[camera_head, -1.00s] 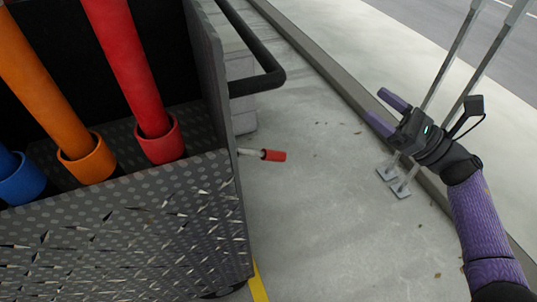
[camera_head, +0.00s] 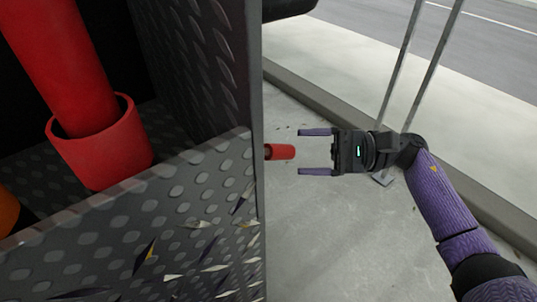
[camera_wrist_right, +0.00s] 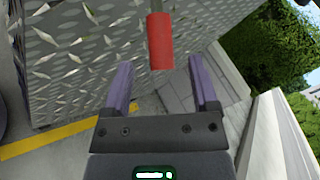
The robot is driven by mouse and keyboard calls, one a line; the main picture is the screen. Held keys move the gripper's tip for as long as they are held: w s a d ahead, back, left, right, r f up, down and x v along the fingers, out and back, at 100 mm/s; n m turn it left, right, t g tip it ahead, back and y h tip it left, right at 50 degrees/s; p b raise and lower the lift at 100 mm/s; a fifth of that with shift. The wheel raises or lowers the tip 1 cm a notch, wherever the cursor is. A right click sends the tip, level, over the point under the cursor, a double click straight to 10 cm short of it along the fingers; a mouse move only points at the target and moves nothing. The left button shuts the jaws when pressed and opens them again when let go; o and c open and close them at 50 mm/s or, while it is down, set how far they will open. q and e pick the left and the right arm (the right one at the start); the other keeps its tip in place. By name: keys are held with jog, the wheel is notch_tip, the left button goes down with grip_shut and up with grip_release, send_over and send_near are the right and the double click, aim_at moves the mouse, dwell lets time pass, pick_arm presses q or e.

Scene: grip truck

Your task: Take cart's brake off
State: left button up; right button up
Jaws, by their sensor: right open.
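The cart (camera_head: 190,220) is a grey diamond-plate box filling the left of the head view. Its brake lever has a red handle (camera_head: 281,152) that sticks out to the right from the cart's side. My right gripper (camera_head: 315,152) is open, its two purple fingers pointing left at the handle. The handle's tip is just short of the fingertips and level with the gap between them. In the right wrist view the red handle (camera_wrist_right: 160,42) shows ahead of the open fingers, above the gap. The lever's base is mostly hidden by the cart's edge. My left gripper is out of view.
A red tube stands in a red cup (camera_head: 105,150) in the cart, with part of an orange one (camera_head: 8,212) at left. Two thin metal posts (camera_head: 425,65) rise behind my right arm. A curb (camera_head: 330,105) runs diagonally; the pavement (camera_head: 340,240) below is clear.

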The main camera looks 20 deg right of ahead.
aim_at(290, 152)
jog(key=x, duration=0.5)
jog(key=shift+w+a, duration=0.15)
jog(key=shift+a, duration=0.05)
jog(key=shift+c, duration=0.4)
grip_shut()
dwell(0.8)
